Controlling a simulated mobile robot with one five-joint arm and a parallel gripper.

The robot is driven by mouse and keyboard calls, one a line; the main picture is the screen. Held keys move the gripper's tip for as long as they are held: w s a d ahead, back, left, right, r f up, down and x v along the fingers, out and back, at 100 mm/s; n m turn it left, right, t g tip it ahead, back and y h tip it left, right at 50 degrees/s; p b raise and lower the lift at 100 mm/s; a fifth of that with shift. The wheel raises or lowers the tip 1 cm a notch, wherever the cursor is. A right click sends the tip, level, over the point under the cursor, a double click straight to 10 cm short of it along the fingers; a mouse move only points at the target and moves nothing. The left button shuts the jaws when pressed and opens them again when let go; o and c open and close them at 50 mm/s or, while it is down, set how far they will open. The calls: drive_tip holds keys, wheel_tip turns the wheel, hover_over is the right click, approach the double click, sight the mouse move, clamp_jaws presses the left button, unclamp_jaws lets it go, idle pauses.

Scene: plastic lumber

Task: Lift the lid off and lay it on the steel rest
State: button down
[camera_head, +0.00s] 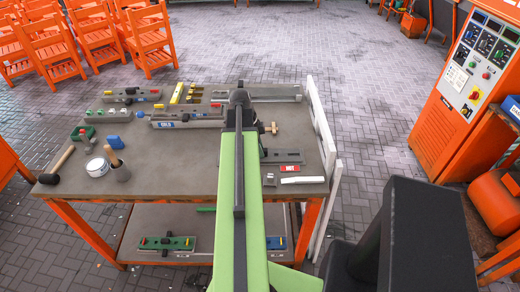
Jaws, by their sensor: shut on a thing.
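My green arm reaches out over the grey-topped workbench (200,165). My gripper (240,98) is the dark end of the arm, above the back part of the bench. Its fingers are mostly hidden by the arm. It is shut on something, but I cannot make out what. A long grey mould (188,119) with red and yellow ends lies left of it. A small wooden T-shaped piece (269,128) shows just right of the arm. A long steel-grey tray (275,94) lies at the back right, and a grey plate (281,156) lies nearer. I cannot tell which one is the steel rest.
White planks (321,130) lean on the right edge. An orange control cabinet (470,90) stands right. The bench's front middle is clear.

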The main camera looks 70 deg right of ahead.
drive_tip(key=c, duration=1.1)
unclamp_jaws()
drive_tip(key=o, duration=0.4)
wheel_tip(320, 180, up, 7)
drive_tip(key=p, duration=0.7)
drive_tip(key=shift+r, duration=0.1)
drive_tip(key=shift+w, duration=0.1)
